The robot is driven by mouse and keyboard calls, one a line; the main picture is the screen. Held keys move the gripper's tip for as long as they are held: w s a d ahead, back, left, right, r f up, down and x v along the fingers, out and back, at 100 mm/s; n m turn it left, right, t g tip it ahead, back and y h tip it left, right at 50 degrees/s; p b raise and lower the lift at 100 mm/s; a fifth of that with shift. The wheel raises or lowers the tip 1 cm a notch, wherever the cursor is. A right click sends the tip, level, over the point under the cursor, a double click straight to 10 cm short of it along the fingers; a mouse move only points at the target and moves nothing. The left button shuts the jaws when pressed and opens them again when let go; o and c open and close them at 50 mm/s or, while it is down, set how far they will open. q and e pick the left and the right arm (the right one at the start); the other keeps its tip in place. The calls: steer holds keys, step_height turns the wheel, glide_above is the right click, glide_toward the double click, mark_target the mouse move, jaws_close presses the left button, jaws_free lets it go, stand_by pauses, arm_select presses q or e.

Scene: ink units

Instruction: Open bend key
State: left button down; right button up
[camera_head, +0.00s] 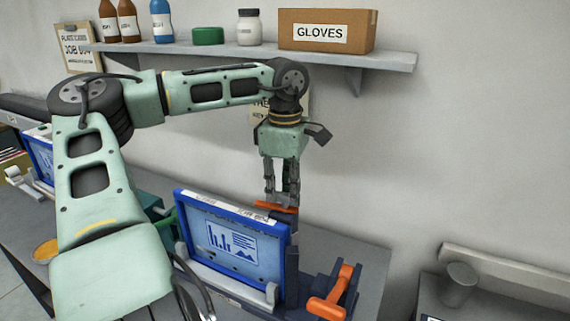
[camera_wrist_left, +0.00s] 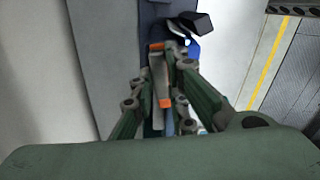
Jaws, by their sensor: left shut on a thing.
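An ink unit stands on the bench with a blue-framed panel (camera_head: 238,245) showing a chart. Behind the panel's top edge is an orange key handle (camera_head: 268,205), which I take for the bend key. My left gripper (camera_head: 281,193) points straight down from above and is shut on this handle. In the left wrist view the fingers (camera_wrist_left: 167,75) close around it, and its orange end (camera_wrist_left: 166,103) shows between them. The handle's lower part is hidden by the panel in the head view. A second orange lever (camera_head: 331,295) stands tilted, right of the panel. My right gripper is not in view.
A wall shelf (camera_head: 400,61) with bottles, a jar (camera_head: 249,27) and a GLOVES box (camera_head: 327,30) hangs above and behind my left arm. Another blue panel (camera_head: 40,155) stands at the left. A grey cup (camera_head: 458,284) sits on a separate surface at the right.

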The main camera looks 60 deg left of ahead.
mark_target(285, 194)
arm_select(q)
steer(key=shift+w+r+m, duration=0.1)
steer(key=shift+m, duration=0.7)
steer(key=c, duration=1.7)
jaws_free()
step_height(285, 194, up, 12)
steer(key=shift+f, duration=0.1)
